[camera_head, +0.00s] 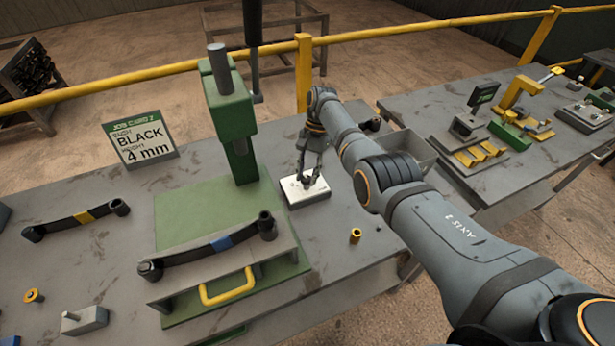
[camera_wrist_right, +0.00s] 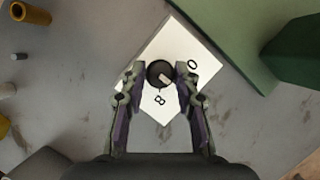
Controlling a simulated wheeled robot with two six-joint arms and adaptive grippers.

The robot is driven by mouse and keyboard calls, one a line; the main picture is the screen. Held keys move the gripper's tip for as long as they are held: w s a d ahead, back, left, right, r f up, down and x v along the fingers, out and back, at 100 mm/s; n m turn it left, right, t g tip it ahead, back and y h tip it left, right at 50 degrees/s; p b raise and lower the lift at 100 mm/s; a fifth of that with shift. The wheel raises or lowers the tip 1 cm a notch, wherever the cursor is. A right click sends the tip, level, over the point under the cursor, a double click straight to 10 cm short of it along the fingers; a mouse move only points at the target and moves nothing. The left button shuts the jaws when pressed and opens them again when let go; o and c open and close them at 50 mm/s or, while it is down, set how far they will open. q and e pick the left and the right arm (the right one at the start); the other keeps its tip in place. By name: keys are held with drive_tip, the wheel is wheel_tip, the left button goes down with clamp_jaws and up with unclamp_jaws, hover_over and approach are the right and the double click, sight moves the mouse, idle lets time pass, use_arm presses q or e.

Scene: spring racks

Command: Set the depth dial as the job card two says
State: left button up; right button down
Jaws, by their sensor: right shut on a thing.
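The depth dial is a dark round knob with a pale pointer (camera_wrist_right: 160,74) on a white plate (camera_wrist_right: 192,47) marked 0 and 8. In the head view the white plate (camera_head: 297,197) lies on the bench right of the green press. My right gripper (camera_head: 306,183) is over it, and in the right wrist view the gripper (camera_wrist_right: 160,82) is shut on the knob from both sides. The pointer's exact reading is hard to tell. The job card (camera_head: 139,139) reads "JOB CARD 2", "BLACK" and "4 mm". My left gripper is out of view.
The green press (camera_head: 228,107) stands beside the dial. A leaf spring with a blue band (camera_head: 220,244) lies on the press tray with a yellow handle (camera_head: 227,289). A spring with a yellow band (camera_head: 84,217) lies left. A small brass bushing (camera_head: 355,236) stands right of the press.

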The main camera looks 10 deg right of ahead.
idle(0.4)
drive_tip(key=c, duration=1)
unclamp_jaws()
